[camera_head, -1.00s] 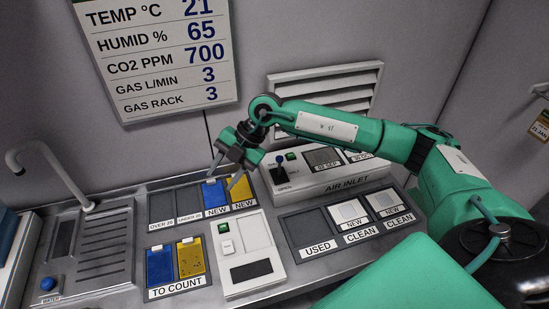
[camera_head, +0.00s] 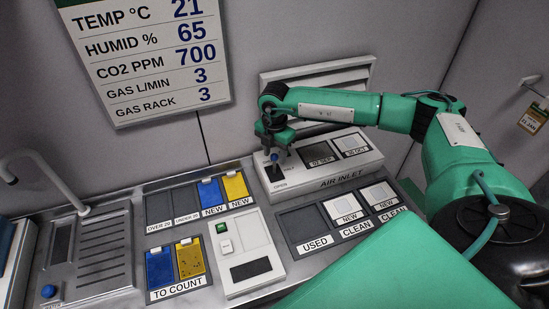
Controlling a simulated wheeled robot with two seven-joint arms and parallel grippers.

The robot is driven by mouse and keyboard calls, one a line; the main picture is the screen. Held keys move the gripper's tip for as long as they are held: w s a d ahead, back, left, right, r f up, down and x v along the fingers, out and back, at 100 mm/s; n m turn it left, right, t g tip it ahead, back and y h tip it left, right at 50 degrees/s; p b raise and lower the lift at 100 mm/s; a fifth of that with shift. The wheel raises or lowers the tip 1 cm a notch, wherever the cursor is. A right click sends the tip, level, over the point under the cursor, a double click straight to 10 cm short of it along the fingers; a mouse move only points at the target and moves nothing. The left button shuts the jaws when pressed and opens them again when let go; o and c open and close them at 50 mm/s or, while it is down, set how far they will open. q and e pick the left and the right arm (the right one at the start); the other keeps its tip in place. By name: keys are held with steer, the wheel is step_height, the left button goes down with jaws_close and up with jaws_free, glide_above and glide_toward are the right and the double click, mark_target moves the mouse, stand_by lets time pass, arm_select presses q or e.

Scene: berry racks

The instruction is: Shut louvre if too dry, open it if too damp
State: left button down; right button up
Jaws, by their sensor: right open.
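The air inlet box (camera_head: 340,172) stands at the back right of the counter. The louvre (camera_head: 320,79) is on the wall behind, partly hidden by my right arm. The wall board (camera_head: 150,55) reads temp 21, humid 65, CO2 700, gas 3 and rack 3. My left gripper is out of view.
Blue and yellow cards (camera_head: 236,186) fill the NEW slots, with more in the TO COUNT tray (camera_head: 180,290). A white device (camera_head: 228,222) with a green button stands mid-counter. USED and CLEAN slots (camera_head: 305,229) lie in front of the box. A sink tap (camera_head: 45,165) is at left.

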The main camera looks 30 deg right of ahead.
mark_target(274, 164)
steer(key=shift+f+p, duration=0.3)
steer(key=shift+f, duration=1.8)
jaws_close()
